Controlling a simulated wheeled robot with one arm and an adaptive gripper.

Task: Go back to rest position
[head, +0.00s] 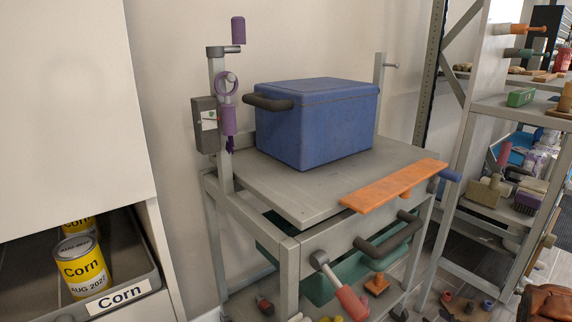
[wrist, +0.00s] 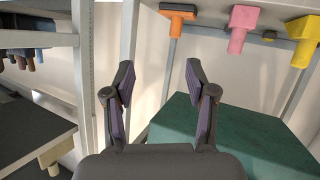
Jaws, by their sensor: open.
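My gripper (wrist: 158,76) shows in the wrist view with its two dark fingers spread apart and nothing between them. Beyond the fingers are a white wall and grey posts, and a dark green surface (wrist: 235,135) lies at the lower right. My gripper does not show in the head view. There, the grey rolling rack (head: 300,205) stands in the middle, with a blue lidded box (head: 318,125) on its top.
An orange board (head: 394,185) lies at the rack top's front edge. Corn cans (head: 83,268) stand in a bin at the left. Loaded shelves (head: 490,105) stand at the right. Orange, pink (wrist: 241,30) and yellow-handled things show in the wrist view.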

